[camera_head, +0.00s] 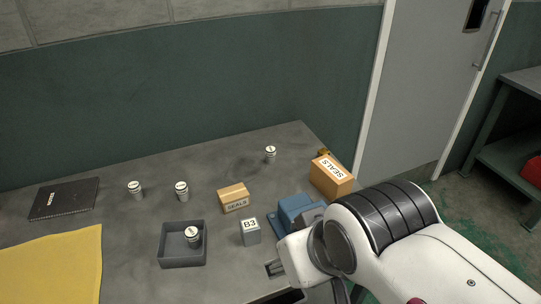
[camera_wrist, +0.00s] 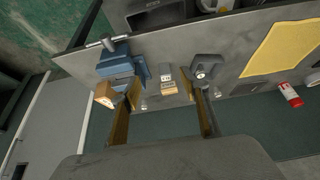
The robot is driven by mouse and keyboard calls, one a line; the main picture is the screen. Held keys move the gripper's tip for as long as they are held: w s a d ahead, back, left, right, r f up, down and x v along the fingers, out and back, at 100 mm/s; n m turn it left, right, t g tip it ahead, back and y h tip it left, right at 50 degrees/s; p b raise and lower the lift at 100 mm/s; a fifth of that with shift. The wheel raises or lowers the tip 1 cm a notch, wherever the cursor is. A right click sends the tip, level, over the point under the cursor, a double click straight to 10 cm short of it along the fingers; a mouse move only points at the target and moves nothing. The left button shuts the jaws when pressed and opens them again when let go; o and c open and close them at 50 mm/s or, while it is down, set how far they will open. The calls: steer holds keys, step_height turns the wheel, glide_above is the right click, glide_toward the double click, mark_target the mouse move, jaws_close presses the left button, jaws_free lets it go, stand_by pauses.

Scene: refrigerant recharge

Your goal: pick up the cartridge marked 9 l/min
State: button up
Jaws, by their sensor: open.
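Several small white and grey cartridges show in the head view. Two stand at the left middle of the table, a left one (camera_head: 135,188) and one to its right (camera_head: 181,190). A third cartridge (camera_head: 270,153) stands at the back. Another cartridge (camera_head: 192,236) stands in the dark grey tray (camera_head: 169,254), and it also shows in the wrist view (camera_wrist: 201,73). Their markings are too small to read, so I cannot tell which is 9 l/min. My gripper (camera_head: 274,268) is open and empty at the table's right front, apart from the cartridges; its fingers show in the wrist view (camera_wrist: 163,118).
A blue vise (camera_head: 296,212), a SEALS box (camera_head: 331,177), a smaller SEALS box (camera_head: 234,198) and a grey B3 block (camera_head: 250,232) stand near my arm. A black notebook (camera_head: 64,199) and yellow sheet (camera_head: 62,265) lie left. Bare table separates the back cartridge from the others.

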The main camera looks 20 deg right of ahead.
steer(key=w+d+r+t+h, duration=0.15)
steer(key=w+d, duration=0.25)
steer(key=w, duration=1.1)
steer(key=m+t, duration=0.1)
steer(key=t, duration=0.6)
glide_above(271, 151)
steer(key=s, duration=0.4)
step_height(271, 151, down, 15)
steer(key=shift+w+a+r+g, duration=0.1)
steer(key=shift+w+r+g, duration=0.15)
steer(key=shift+f, duration=2.95)
